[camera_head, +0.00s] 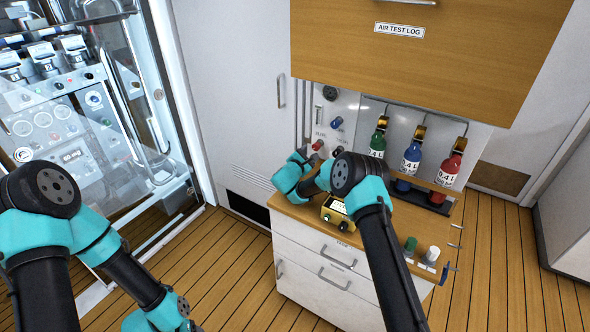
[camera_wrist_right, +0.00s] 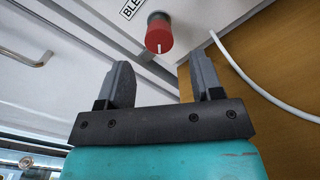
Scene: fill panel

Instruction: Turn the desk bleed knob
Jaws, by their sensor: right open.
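The bleed knob is a red cylinder with a white mark on its face. It sits on the white panel in the head view (camera_head: 317,145) and at the top of the right wrist view (camera_wrist_right: 159,35), beside a partly cut-off label starting "BLE". My right gripper (camera_wrist_right: 163,72) is open and empty. Its two dark fingers point toward the knob, which lies just beyond the fingertips, roughly centred between them and apart from them. In the head view my right arm's wrist mostly hides the gripper. My left arm shows at the left; its gripper is out of the frame.
A blue knob (camera_head: 337,123) sits above the red one on the panel. Green (camera_head: 378,143), blue (camera_head: 410,158) and red (camera_head: 449,168) bottles stand at the right. A yellow device (camera_head: 337,213) rests on the wooden desk top. A white hose (camera_wrist_right: 262,88) runs right of the knob.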

